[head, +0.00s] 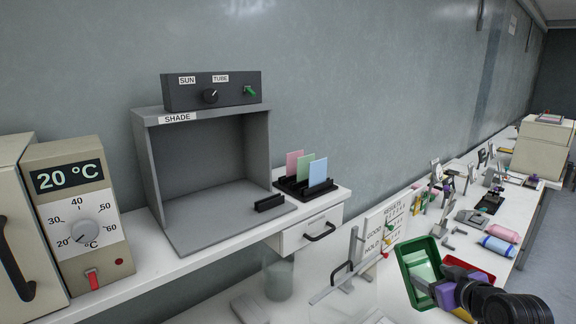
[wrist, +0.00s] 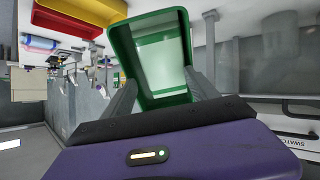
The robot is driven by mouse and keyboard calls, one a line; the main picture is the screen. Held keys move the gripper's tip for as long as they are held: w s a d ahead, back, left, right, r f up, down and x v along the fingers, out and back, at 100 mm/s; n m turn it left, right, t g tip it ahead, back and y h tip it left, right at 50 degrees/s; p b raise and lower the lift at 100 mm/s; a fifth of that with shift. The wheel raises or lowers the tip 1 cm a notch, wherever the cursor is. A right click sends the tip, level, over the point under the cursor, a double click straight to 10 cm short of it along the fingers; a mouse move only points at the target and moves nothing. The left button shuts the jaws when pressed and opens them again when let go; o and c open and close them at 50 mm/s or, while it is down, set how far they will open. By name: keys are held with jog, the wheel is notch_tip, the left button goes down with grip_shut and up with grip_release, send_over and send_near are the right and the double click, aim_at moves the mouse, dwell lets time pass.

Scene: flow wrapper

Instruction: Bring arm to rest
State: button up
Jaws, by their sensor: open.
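My gripper (head: 422,284) is at the lower right of the head view, in front of the green bin (head: 404,265). Its jaws are open, with nothing seen between them. In the wrist view the two grey fingers (wrist: 163,92) stand apart, and the green bin (wrist: 122,45) fills the space beyond them. Something pale lies inside the bin. I cannot tell from these views how far the fingertips are from the bin.
A red bin (head: 482,268) stands beside the green one. A shade box (head: 205,160), a rack with three coloured cards (head: 318,172) and a temperature unit (head: 80,215) stand left. A results board (head: 376,238) is near the gripper. Several small items crowd the right-hand bench.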

jog(key=s+a+f+m+t+h, duration=0.1)
jog(key=s+a+m+t, duration=0.2)
jog(key=s+a, duration=0.4)
jog(key=s+a+m+t+h, duration=0.2)
jog(key=s+a+m, duration=0.15)
jog(key=s, duration=0.55)
jog(key=s+a+f+n+g+y, duration=0.1)
jog(key=s+a, duration=0.1)
jog(key=s, duration=1)
jog(key=s+a+f+n+y+b, duration=0.1)
jog(key=s+a, duration=0.2)
jog(key=s, duration=0.9)
jog(key=s+a+f+n+g+y, duration=0.1)
jog(key=s+a+n, duration=0.1)
jog(key=s, duration=1)
jog(key=shift+a+g+b, duration=0.15)
jog(key=shift+g+b, duration=0.15)
jog(key=shift+s+f, duration=0.1)
